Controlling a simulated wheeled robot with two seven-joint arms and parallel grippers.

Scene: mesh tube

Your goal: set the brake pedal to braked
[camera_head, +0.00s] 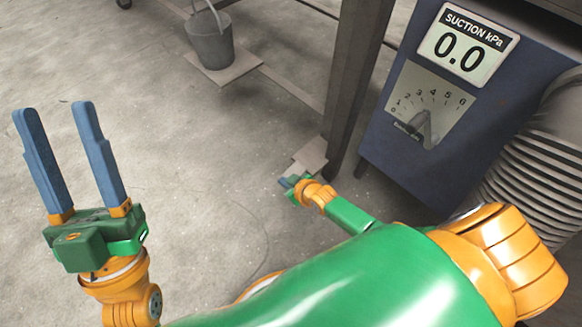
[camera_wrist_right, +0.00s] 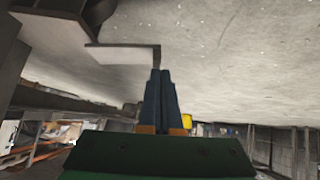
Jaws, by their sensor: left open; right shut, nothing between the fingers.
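A flat grey-brown plate (camera_head: 311,155) sits low at the foot of the dark post; it may be the brake pedal, but I cannot tell its setting. In the right wrist view a pale plate (camera_wrist_right: 120,56) with a thin downturned end shows just beyond my fingertips. My right gripper (camera_head: 284,182) is low near the floor, just below and left of the plate. In the wrist view its fingers (camera_wrist_right: 160,74) are together and empty; I cannot tell whether they touch the plate. My left gripper (camera_head: 53,110) is open and empty, raised at the left.
A blue cabinet (camera_head: 400,175) with a suction display (camera_head: 462,45) reading 0.0 and a dial (camera_head: 428,105) stands at right, beside a ribbed grey hose (camera_head: 530,175). A dark post (camera_head: 350,80) rises beside the plate. A bucket (camera_head: 211,40) stands at the back. The floor at left is clear.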

